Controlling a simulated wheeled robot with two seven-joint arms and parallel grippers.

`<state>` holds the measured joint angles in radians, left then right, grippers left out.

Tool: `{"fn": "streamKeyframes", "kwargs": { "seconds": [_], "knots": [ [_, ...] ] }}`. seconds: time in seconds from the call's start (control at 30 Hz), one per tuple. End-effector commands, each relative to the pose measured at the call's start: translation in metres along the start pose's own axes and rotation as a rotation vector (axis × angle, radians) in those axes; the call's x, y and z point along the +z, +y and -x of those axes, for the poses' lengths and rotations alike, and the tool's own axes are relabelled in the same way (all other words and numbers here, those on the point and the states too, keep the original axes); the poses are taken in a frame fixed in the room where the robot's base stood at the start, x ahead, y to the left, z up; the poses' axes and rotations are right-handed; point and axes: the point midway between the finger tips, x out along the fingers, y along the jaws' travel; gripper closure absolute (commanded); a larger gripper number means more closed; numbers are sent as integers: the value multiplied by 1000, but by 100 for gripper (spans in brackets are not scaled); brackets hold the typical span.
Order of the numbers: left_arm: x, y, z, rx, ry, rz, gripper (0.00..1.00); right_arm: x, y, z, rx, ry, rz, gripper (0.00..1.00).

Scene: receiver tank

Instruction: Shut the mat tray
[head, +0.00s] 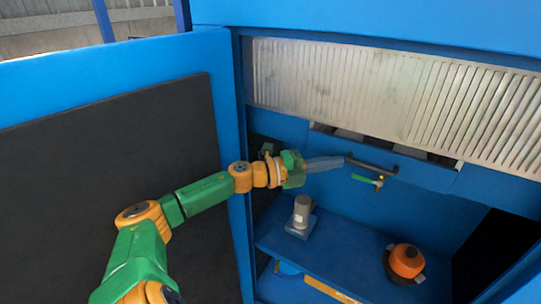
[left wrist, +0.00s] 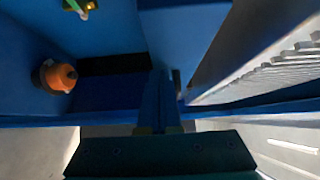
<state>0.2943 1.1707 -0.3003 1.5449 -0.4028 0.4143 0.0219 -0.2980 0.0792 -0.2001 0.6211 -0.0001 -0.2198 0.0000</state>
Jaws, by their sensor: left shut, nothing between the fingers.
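The mat tray (head: 430,174) appears as a blue drawer front with a dark bar handle (head: 372,165), below the ribbed metal panel in the head view. Dark gaps show along its top edge, so it seems to stand partly out; how far I cannot tell. My left gripper (head: 338,162) reaches in from the left with its fingers shut and empty. The fingertips are at the left end of the handle in the picture; whether they touch it I cannot tell. In the left wrist view the shut fingers (left wrist: 160,100) point at blue surfaces. My right gripper is not in view.
A green lever with a yellow part (head: 368,181) sits just below the handle. A grey cylinder on a base (head: 301,212) and an orange round object (head: 406,261) stand on the blue shelf (head: 345,250) below. A blue door with a dark panel (head: 110,190) stands open at left.

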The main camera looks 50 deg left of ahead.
Motion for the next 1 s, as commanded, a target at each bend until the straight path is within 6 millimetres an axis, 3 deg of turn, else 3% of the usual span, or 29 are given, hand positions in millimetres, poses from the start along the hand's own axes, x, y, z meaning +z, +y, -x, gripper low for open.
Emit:
{"fn": "streamKeyframes", "kwargs": {
  "seconds": [0.43, 0.7, 1.0],
  "knots": [
    [1, 0, 2, -3, -5, 0, 100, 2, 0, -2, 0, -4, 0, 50],
    [-1, 4, 25, 2, 0, -2, 100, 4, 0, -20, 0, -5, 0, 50],
    [-1, 0, 46, -1, -2, 2, 100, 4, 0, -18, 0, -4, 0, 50]
  ]
}}
